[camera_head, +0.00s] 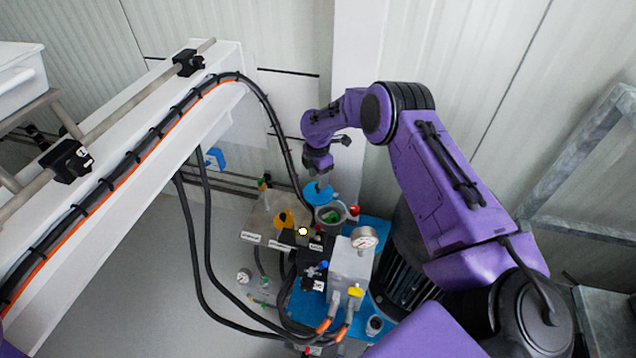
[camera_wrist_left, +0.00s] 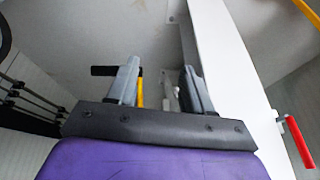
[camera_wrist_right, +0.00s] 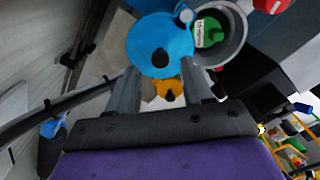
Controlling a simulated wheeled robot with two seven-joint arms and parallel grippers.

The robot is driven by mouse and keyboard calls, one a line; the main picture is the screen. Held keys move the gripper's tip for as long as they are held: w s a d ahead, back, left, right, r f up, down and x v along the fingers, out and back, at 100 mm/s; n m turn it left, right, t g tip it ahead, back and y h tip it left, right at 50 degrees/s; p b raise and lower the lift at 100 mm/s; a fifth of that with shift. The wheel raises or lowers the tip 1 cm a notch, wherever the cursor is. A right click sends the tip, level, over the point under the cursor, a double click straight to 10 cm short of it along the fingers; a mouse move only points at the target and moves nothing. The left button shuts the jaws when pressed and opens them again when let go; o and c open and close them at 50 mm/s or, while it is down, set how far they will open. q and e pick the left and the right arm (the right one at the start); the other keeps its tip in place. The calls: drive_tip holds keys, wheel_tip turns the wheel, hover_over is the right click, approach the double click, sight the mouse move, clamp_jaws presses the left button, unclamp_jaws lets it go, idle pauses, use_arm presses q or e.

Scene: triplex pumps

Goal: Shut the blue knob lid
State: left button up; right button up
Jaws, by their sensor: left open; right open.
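The blue lid (camera_head: 318,193) is a round disc swung off to the side of a grey cup (camera_head: 331,215), whose mouth is uncovered with a green part inside. In the right wrist view the blue lid (camera_wrist_right: 158,35) has a dark round knob (camera_wrist_right: 160,58) and meets the grey cup (camera_wrist_right: 236,38) near a small hinge. My right gripper (camera_head: 322,181) is just above the lid. Its open fingers (camera_wrist_right: 162,82) show below the knob in its wrist view, with nothing between them. My left gripper (camera_wrist_left: 160,82) is open and empty, away from the lid.
A yellow-orange cap (camera_head: 284,219) sits left of the cup. A pressure gauge (camera_head: 364,238) and grey pump block (camera_head: 350,264) stand in front. Black hoses (camera_head: 207,230) hang at the left beside a white beam (camera_head: 130,130). A red-handled part (camera_wrist_left: 298,142) shows in the left wrist view.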

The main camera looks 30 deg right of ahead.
drive_tip(key=shift+f, duration=1.6)
drive_tip(key=shift+c, duration=0.4)
